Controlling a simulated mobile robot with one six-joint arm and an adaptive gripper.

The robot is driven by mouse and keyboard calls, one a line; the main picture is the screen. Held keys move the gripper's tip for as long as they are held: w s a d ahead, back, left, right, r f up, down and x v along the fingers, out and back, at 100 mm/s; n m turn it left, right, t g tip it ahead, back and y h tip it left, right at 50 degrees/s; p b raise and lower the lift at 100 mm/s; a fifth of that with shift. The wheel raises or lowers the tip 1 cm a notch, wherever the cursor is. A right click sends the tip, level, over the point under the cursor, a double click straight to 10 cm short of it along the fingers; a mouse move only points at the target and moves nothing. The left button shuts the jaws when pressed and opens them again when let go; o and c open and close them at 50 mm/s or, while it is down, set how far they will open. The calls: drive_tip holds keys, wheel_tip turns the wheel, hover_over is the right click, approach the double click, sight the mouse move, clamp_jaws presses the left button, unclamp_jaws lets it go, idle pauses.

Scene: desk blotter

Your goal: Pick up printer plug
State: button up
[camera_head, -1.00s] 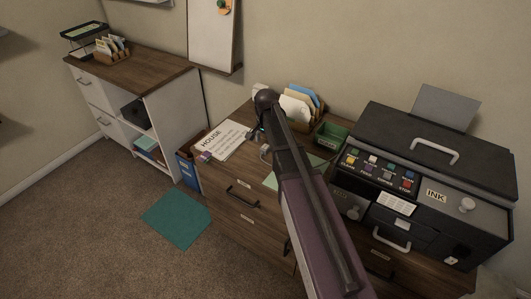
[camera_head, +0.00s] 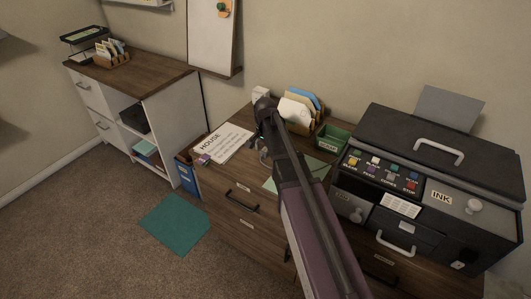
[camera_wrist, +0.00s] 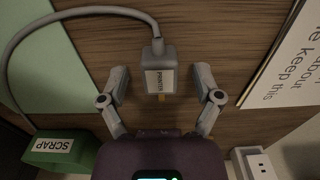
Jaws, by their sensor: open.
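The printer plug (camera_wrist: 160,80) shows in the wrist view as a grey plug with a PRINTER label. It lies on the wooden desktop, and its grey cable loops away to the left. My gripper (camera_wrist: 161,88) is open, with one finger on each side of the plug and a gap visible on both sides. An orange-yellow bit shows at the plug's near end. In the head view my gripper (camera_head: 263,155) is low over the desk, and my arm hides the plug.
A green SCRAP tray (camera_wrist: 62,148) and a white socket block (camera_wrist: 253,164) stand near my wrist. A HOUSE sheet (camera_head: 222,143) lies left on the desk. The black printer (camera_head: 430,185) fills the right side. A letter holder (camera_head: 299,108) stands at the back.

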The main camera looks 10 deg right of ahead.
sight(265, 149)
clamp_jaws()
drive_tip(key=shift+r, duration=0.2)
wheel_tip(265, 149, up, 4)
drive_tip(key=p, duration=0.4)
drive_tip(key=shift+f, duration=0.15)
drive_tip(key=s+d, duration=0.1)
drive_tip(key=s, duration=0.4)
drive_tip(key=s+d, duration=0.1)
drive_tip(key=s, duration=0.4)
drive_tip(key=s+d+r+p, duration=0.1)
drive_tip(key=s+d, duration=0.1)
drive_tip(key=s, duration=0.3)
drive_tip(key=shift+s, duration=0.25)
